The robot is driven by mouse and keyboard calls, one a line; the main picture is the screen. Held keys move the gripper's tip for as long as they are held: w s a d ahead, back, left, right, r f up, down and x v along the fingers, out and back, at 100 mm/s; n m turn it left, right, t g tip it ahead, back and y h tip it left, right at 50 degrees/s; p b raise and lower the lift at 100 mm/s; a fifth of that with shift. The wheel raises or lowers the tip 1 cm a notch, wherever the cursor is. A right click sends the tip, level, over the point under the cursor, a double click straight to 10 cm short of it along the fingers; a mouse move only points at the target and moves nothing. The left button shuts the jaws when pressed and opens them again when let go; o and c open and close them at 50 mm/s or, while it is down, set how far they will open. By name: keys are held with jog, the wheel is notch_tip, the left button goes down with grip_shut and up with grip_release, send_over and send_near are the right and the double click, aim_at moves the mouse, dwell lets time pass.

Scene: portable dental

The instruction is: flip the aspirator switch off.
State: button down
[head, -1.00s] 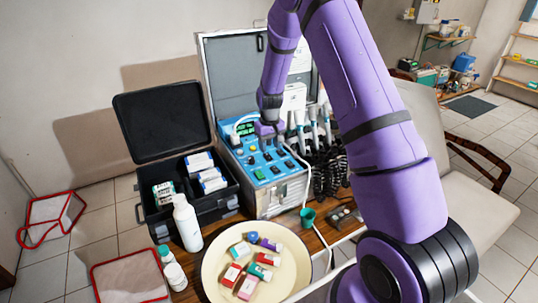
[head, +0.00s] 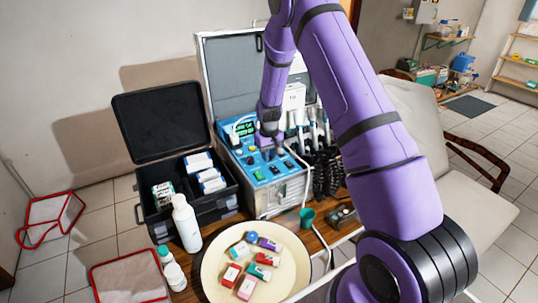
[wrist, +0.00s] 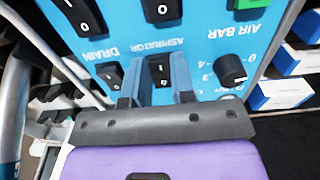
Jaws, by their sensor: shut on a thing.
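The aspirator switch (wrist: 159,68) is a black rocker beside the ASPIRATOR label on the blue control panel (wrist: 205,40). In the wrist view, my gripper (wrist: 158,82) has one finger on each side of the switch and is shut on it. The fingers hide part of the rocker, and I cannot tell its position. In the head view, my gripper (head: 267,152) is down at the blue panel (head: 262,174) of the open metal dental case (head: 278,195), and the switch is hidden there.
The drain switch (wrist: 110,74) is close left of the fingers, and a black knob (wrist: 230,68) is to the right. Dental handpieces (head: 316,133) stand right of the panel. A black case (head: 190,215) and a round tray (head: 212,283) with small boxes are nearby.

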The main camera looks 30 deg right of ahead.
jog(key=shift+w, duration=0.1)
jog(key=shift+w+r+g, duration=0.15)
jog(key=shift+w+g, duration=0.05)
jog(key=shift+g, duration=1.3)
jog(key=c, duration=1)
grip_release()
jog(key=shift+o, duration=0.2)
jog(key=v, duration=1.1)
